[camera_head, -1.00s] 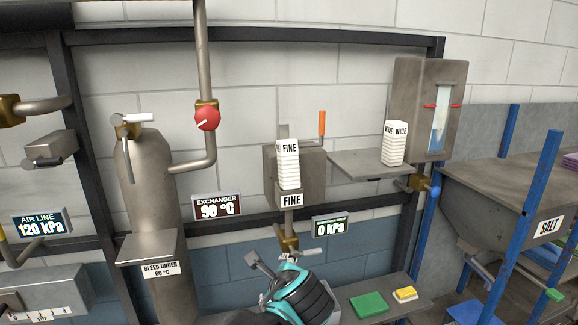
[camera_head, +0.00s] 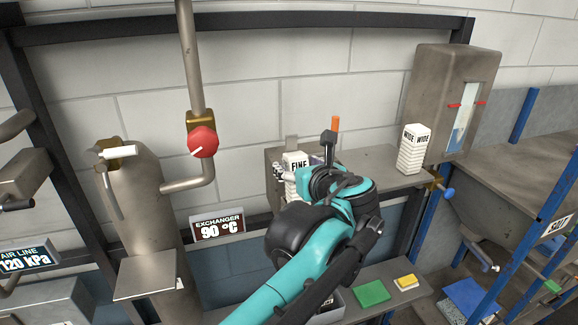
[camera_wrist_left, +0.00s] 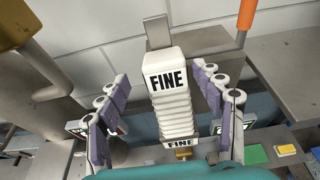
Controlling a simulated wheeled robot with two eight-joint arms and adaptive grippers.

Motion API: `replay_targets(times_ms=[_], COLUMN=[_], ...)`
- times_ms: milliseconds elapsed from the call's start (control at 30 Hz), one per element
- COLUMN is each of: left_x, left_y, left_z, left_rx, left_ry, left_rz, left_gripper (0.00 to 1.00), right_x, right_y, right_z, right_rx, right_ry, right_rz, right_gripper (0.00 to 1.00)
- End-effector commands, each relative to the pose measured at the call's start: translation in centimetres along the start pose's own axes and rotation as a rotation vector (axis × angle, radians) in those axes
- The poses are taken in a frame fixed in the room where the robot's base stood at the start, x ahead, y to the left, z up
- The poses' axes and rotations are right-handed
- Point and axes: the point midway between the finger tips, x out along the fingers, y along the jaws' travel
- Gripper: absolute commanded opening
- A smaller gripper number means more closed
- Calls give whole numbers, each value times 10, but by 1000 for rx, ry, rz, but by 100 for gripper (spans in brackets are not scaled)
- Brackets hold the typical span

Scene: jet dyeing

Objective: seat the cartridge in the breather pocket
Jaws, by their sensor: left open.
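The white ribbed FINE cartridge (camera_head: 296,161) stands at the grey breather box (camera_head: 273,184), largely hidden by my arm in the head view. In the left wrist view the cartridge (camera_wrist_left: 168,90) is upright, with a smaller FINE label (camera_wrist_left: 180,143) below it. I cannot tell how deep it sits in the pocket. My left gripper (camera_wrist_left: 163,84) is open, its fingers on either side of the cartridge with visible gaps. In the head view the left gripper (camera_head: 305,166) is mostly behind its own wrist. My right gripper is not in view.
A white WIDE cartridge (camera_head: 413,150) stands on the shelf (camera_head: 375,167) to the right. An orange-tipped lever (camera_head: 335,123) rises close behind my gripper. A vertical pipe with a red knob (camera_head: 203,142) is at the left. Green (camera_head: 372,293) and yellow (camera_head: 406,282) blocks lie on the lower shelf.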

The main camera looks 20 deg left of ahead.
Motion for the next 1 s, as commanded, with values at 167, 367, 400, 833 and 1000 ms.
replay_targets(times_ms=[167,367,400,833,1000], left_x=[16,40,47,77,77], left_y=[0,-3,-5,-7,-7], left_z=[2,4,5,3,3], left_rx=[1,-1,-1,0,0], left_ry=[0,1,0,0,0], left_rz=[2,2,1,-1,-1], left_gripper=[67,67,67,67,36], right_x=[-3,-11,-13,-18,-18], right_y=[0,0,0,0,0], right_z=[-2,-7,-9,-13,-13], right_rx=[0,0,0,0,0], right_ry=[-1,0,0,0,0], right_rz=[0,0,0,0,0], right_gripper=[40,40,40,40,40])
